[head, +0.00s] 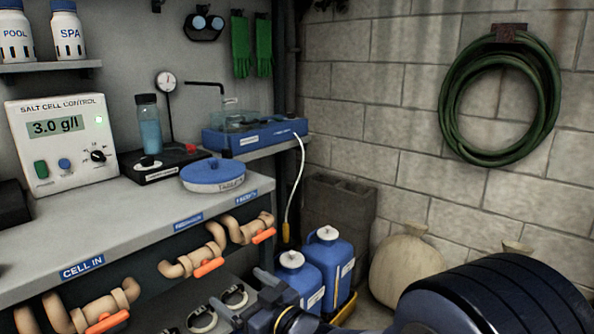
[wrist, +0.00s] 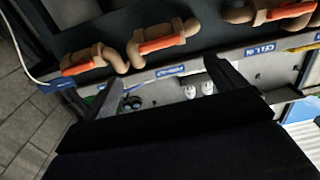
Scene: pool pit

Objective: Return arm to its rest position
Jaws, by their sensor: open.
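My gripper (head: 243,294) is low in the head view, in front of the bench and beside the blue jugs. Its two fingers are spread, and I see nothing between them. In the wrist view my gripper (wrist: 156,80) shows its two dark fingers apart, with the bench edge and its pipes beyond them. My dark arm fills the lower right of the head view.
The grey bench (head: 120,228) holds a salt cell control box (head: 62,142) and a round blue-lidded container (head: 212,175). Pipes with orange handles (head: 208,267) line its front. Blue jugs (head: 330,256) and a sack (head: 402,266) stand right. A hose (head: 447,100) hangs on the wall.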

